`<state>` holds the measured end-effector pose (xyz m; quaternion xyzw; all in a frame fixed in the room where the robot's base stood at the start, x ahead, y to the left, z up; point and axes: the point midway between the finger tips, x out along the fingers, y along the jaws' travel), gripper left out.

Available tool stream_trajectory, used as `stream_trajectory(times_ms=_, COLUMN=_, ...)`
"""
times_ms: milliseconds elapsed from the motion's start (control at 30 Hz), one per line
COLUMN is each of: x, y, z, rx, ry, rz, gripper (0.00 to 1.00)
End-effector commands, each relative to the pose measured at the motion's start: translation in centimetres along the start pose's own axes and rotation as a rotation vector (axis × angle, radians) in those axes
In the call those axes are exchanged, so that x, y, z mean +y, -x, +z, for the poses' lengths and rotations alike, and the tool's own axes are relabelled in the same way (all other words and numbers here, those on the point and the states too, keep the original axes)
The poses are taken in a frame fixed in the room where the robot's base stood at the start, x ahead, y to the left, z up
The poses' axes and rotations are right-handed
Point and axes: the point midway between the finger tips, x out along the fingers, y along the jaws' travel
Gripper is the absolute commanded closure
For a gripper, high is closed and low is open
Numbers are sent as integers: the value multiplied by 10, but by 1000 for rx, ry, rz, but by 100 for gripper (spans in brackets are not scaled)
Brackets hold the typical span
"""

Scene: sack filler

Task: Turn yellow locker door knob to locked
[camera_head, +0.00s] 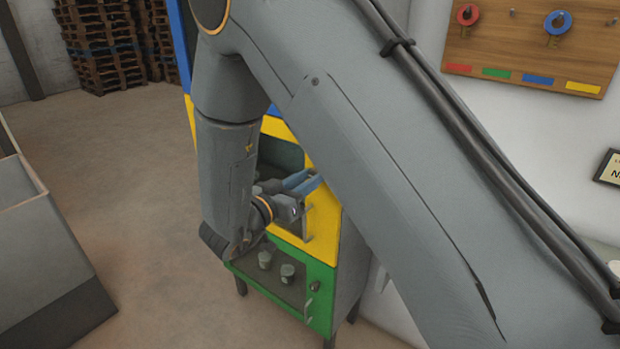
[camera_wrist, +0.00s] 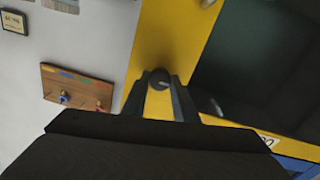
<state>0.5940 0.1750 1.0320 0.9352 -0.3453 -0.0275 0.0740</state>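The yellow locker door (camera_head: 323,222) is the middle one of the stacked locker, between a blue door above and a green door below. Its dark round knob (camera_wrist: 159,79), with a short pale mark on its face, shows in the wrist view on the yellow frame. My gripper (camera_wrist: 160,84) has one finger on each side of the knob, with the tips right beside it. Whether the fingers press on the knob cannot be told. In the head view my gripper (camera_head: 312,183) reaches the yellow door's right side, and the knob cannot be made out there.
The green door (camera_head: 318,317) below has a dark knob and a handle, with cans behind its window. A wooden board (camera_head: 530,40) with coloured tags hangs on the wall at right. A grey bin (camera_head: 40,240) stands at left. Pallets (camera_head: 105,45) are at the back; floor between is clear.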

Motion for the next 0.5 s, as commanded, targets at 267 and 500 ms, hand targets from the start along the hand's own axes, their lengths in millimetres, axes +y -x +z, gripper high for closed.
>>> stream_trajectory(times_ms=267, x=0, y=0, z=0, rx=-1, ry=-39, rz=1, gripper=96)
stream_trajectory(times_ms=500, x=0, y=0, z=-1, rx=-7, ry=-178, rz=0, gripper=96)
